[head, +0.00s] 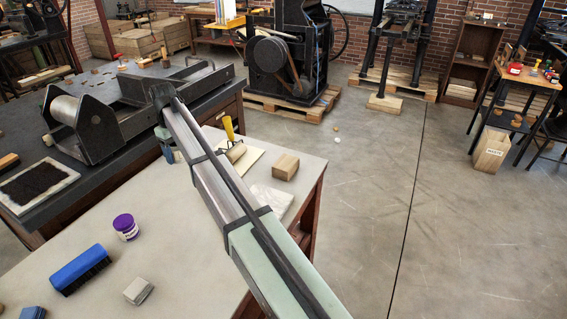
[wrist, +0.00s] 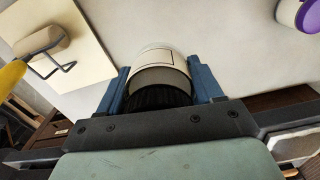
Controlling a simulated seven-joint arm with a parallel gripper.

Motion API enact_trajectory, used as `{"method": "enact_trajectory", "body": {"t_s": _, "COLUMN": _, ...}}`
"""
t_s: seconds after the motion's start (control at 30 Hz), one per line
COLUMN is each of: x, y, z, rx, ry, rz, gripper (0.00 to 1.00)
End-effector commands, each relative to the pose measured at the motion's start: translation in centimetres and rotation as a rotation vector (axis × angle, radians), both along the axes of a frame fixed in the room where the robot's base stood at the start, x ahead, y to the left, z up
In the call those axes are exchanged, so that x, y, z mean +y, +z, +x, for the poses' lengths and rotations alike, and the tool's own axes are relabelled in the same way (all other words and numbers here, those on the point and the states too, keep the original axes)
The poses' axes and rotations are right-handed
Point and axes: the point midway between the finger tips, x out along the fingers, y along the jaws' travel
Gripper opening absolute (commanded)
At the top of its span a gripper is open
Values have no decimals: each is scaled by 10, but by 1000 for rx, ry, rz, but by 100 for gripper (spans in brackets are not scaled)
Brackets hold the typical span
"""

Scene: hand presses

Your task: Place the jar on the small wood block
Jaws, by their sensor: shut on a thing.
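My gripper (wrist: 161,82) has its two blue fingers on either side of a jar (wrist: 159,62) with a pale label and a black ribbed end, and is shut on it. In the head view my gripper (head: 168,150) is at the left end of the arm, beside the dark press; the jar is mostly hidden there. The small wood block (head: 285,167) sits on the grey table near its right edge, to the right of my gripper and apart from it. I cannot make out the block in the wrist view.
A brayer with a yellow handle (head: 228,127) lies on a cream sheet between my gripper and the block. A purple tub (head: 125,226), a blue brush (head: 80,270) and a grey-topped block (head: 138,290) are on the table (head: 190,270). The press (head: 120,105) stands behind.

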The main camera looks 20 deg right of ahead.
Motion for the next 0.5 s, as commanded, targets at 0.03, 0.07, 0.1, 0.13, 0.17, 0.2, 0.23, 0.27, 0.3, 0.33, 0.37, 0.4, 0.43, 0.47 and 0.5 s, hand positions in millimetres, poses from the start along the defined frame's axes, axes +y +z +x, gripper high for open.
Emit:
{"method": "enact_trajectory", "body": {"t_s": 0.03, "x": -23, "y": 1, "z": 2, "rx": 0, "ry": -37, "rz": 0, "gripper": 26}}
{"method": "enact_trajectory", "body": {"t_s": 0.07, "x": -34, "y": 2, "z": 4, "rx": -1, "ry": -57, "rz": 1, "gripper": 26}}
{"method": "enact_trajectory", "body": {"t_s": 0.1, "x": -50, "y": 3, "z": 6, "rx": -1, "ry": -84, "rz": 1, "gripper": 26}}
{"method": "enact_trajectory", "body": {"t_s": 0.13, "x": -61, "y": 3, "z": 7, "rx": -1, "ry": -104, "rz": 1, "gripper": 26}}
{"method": "enact_trajectory", "body": {"t_s": 0.17, "x": -73, "y": 4, "z": 8, "rx": -1, "ry": -125, "rz": 1, "gripper": 26}}
{"method": "enact_trajectory", "body": {"t_s": 0.2, "x": -88, "y": 5, "z": 9, "rx": -1, "ry": -152, "rz": 1, "gripper": 26}}
{"method": "enact_trajectory", "body": {"t_s": 0.23, "x": -100, "y": 6, "z": 10, "rx": -1, "ry": -172, "rz": 1, "gripper": 26}}
{"method": "enact_trajectory", "body": {"t_s": 0.27, "x": -111, "y": 6, "z": 10, "rx": -1, "ry": -192, "rz": 1, "gripper": 26}}
{"method": "enact_trajectory", "body": {"t_s": 0.3, "x": -127, "y": 7, "z": 10, "rx": -1, "ry": -220, "rz": 1, "gripper": 26}}
{"method": "enact_trajectory", "body": {"t_s": 0.33, "x": -138, "y": 8, "z": 10, "rx": -1, "ry": -240, "rz": 1, "gripper": 26}}
{"method": "enact_trajectory", "body": {"t_s": 0.37, "x": -150, "y": 8, "z": 10, "rx": -1, "ry": -260, "rz": 1, "gripper": 26}}
{"method": "enact_trajectory", "body": {"t_s": 0.4, "x": -164, "y": 9, "z": 10, "rx": -1, "ry": -286, "rz": 1, "gripper": 26}}
{"method": "enact_trajectory", "body": {"t_s": 0.43, "x": -176, "y": 10, "z": 9, "rx": -1, "ry": -307, "rz": 1, "gripper": 26}}
{"method": "enact_trajectory", "body": {"t_s": 0.47, "x": -187, "y": 11, "z": 8, "rx": -1, "ry": -328, "rz": 1, "gripper": 26}}
{"method": "enact_trajectory", "body": {"t_s": 0.5, "x": -203, "y": 12, "z": 7, "rx": -1, "ry": -355, "rz": 0, "gripper": 26}}
